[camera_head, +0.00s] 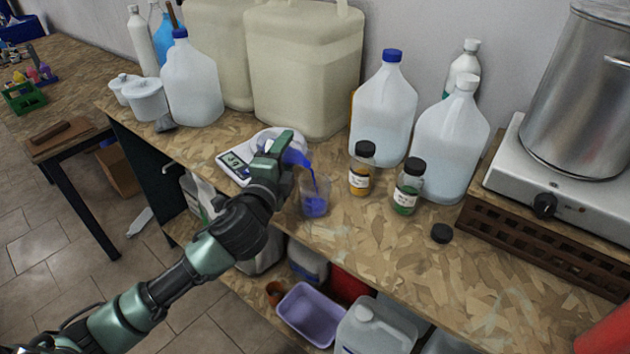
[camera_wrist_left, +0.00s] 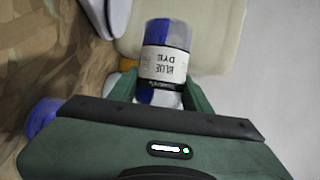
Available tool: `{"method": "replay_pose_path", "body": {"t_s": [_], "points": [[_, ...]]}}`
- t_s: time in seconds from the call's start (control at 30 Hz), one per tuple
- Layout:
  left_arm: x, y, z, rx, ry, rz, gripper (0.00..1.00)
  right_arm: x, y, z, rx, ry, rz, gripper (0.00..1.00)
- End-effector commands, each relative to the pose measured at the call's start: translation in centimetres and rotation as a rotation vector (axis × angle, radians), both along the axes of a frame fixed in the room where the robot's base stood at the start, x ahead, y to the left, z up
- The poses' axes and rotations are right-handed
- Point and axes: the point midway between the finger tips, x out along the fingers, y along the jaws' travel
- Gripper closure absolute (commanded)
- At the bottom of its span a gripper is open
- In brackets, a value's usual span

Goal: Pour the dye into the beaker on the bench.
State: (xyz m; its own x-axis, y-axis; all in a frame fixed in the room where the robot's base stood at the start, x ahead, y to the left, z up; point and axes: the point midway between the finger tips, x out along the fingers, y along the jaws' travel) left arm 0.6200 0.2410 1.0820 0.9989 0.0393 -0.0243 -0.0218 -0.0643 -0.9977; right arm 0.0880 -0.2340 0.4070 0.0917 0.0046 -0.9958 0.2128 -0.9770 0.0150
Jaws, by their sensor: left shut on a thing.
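My left gripper (camera_head: 283,158) is shut on the blue dye bottle (camera_head: 294,157) and holds it tilted above the bench. In the left wrist view the bottle (camera_wrist_left: 165,65) shows a white label reading "BLUE DYE", with blue liquid inside. A blue stream runs from its mouth down into the clear beaker (camera_head: 314,194) on the bench. The beaker holds blue liquid; its rim also shows blue at the left edge of the left wrist view (camera_wrist_left: 42,117). Two more small bottles, one orange (camera_head: 361,170) and one green (camera_head: 408,187), stand capped to the right. My right gripper is out of view.
A white scale (camera_head: 236,167) sits just behind my gripper. A loose black cap (camera_head: 441,233) lies on the bench (camera_head: 400,255). Large jugs (camera_head: 383,110) stand behind, and a hotplate (camera_head: 545,200) with a steel pot (camera_head: 585,100) stands at right. The front middle is clear.

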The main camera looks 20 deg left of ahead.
Motion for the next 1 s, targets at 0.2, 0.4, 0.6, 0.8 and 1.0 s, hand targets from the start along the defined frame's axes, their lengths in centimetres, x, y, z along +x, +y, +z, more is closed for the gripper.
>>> {"method": "replay_pose_path", "body": {"t_s": [0.2, 0.4, 0.6, 0.8, 1.0], "points": [[0.01, 0.0, -0.14, 0.018, -0.006, 0.0, 0.97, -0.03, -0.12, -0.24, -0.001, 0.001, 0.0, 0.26], [-0.01, -0.04, -0.26, 0.04, -0.014, 0.0, 0.97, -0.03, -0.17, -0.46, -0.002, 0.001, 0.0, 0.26], [-0.02, -0.06, -0.11, 0.057, -0.021, 0.0, 0.97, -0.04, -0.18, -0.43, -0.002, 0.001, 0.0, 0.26], [-0.03, -0.08, -0.05, 0.065, -0.024, -0.001, 0.97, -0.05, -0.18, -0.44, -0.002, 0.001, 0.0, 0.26], [0.0, -0.05, 0.05, 0.086, -0.032, -0.001, 0.97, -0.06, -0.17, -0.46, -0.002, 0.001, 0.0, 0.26]]}}
